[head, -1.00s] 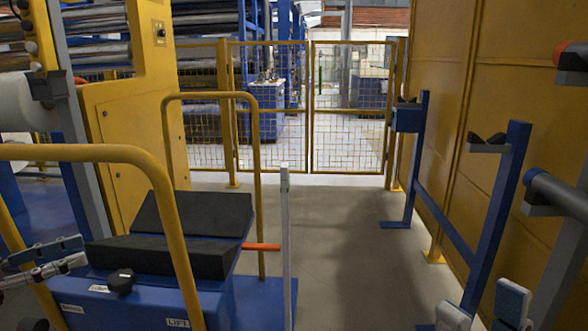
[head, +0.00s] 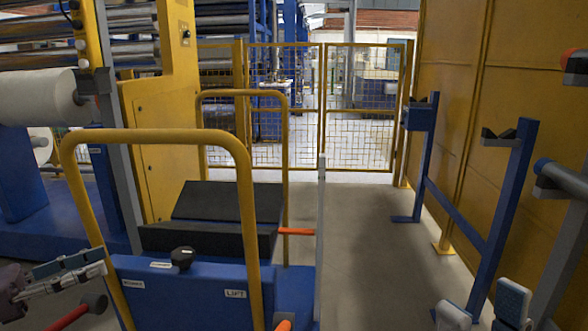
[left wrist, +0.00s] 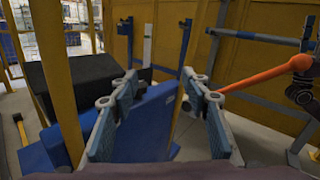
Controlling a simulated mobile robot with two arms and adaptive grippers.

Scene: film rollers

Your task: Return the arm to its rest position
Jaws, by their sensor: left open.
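My left gripper (head: 75,272) is at the lower left of the head view, beside the yellow handle of a blue lift cart (head: 190,300). In the left wrist view its two grey-blue fingers (left wrist: 160,90) stand apart with nothing gripped between them. The cart's blue body (left wrist: 150,120) shows behind them. My right gripper (head: 484,308) is at the bottom right of the head view. Its two pale finger pads are apart and no object shows between them; its lower part is cut off by the frame edge.
The cart has a yellow handle (head: 150,137), a black cradle (head: 225,202) and an orange lever (head: 297,231). A blue roller stand (head: 500,210) and a yellow wall (head: 530,90) are at right. A mesh fence (head: 360,110) closes the back. Grey floor (head: 365,240) between is clear.

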